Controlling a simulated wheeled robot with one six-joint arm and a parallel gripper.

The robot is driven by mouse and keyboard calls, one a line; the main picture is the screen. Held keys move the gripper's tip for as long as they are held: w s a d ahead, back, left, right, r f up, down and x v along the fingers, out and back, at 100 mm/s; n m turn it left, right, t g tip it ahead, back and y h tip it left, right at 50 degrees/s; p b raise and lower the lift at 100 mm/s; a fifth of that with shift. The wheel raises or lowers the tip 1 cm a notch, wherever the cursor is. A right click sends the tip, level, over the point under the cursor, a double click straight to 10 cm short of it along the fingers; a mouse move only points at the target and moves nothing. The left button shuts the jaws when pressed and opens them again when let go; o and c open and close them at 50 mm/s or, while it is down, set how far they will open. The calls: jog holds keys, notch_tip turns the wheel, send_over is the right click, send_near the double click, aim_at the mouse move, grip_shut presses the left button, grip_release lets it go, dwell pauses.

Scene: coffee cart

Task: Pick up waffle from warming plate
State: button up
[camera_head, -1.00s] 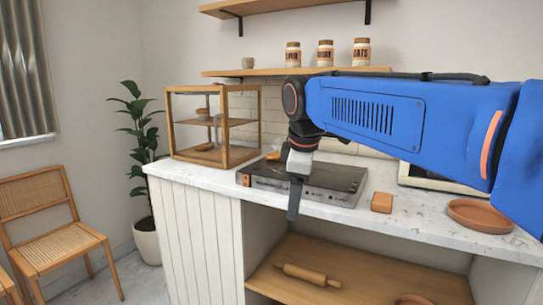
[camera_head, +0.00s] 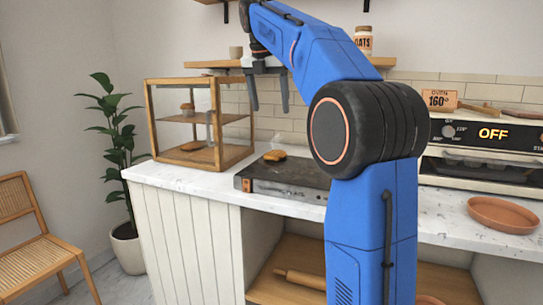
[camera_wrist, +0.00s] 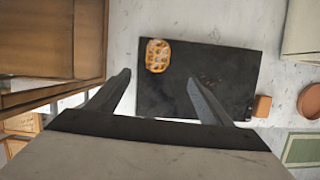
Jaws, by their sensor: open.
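The waffle (camera_head: 274,155) is golden brown and lies on the dark warming plate (camera_head: 300,178) near its left back part. In the wrist view the waffle (camera_wrist: 157,55) lies flat near the upper left corner of the black plate (camera_wrist: 225,70). My gripper (camera_head: 269,107) is above the plate, fingers pointing down, open and empty, well clear of the waffle. In the wrist view the two fingers (camera_wrist: 158,82) are spread apart, and the waffle shows beyond them, between the fingers and nearer the left one. My arm hides the right end of the plate in the head view.
A wooden display case (camera_head: 153,128) stands left of the plate on the white counter (camera_head: 225,185). A shelf (camera_head: 215,64) runs along the wall behind my gripper. An oven (camera_head: 480,150) and a terracotta dish (camera_head: 505,213) stand at the right. A small orange-brown block (camera_wrist: 262,106) sits beside the plate.

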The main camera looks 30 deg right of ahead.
send_over(275, 153)
jog(key=s+a, duration=0.1)
jog(key=s, duration=0.1)
jog(key=f, duration=1.1)
jog(key=shift+w+a+f, duration=0.15)
jog(key=shift+w+f, duration=0.05)
jog(key=shift+f, duration=0.05)
jog(key=shift+w+x, duration=0.15)
jog(key=shift+x, duration=1.15)
jog(key=shift+w+x, duration=0.15)
jog(key=shift+x, duration=1.15)
jog(key=shift+a+f, duration=0.1)
jog(key=c, duration=1.1)
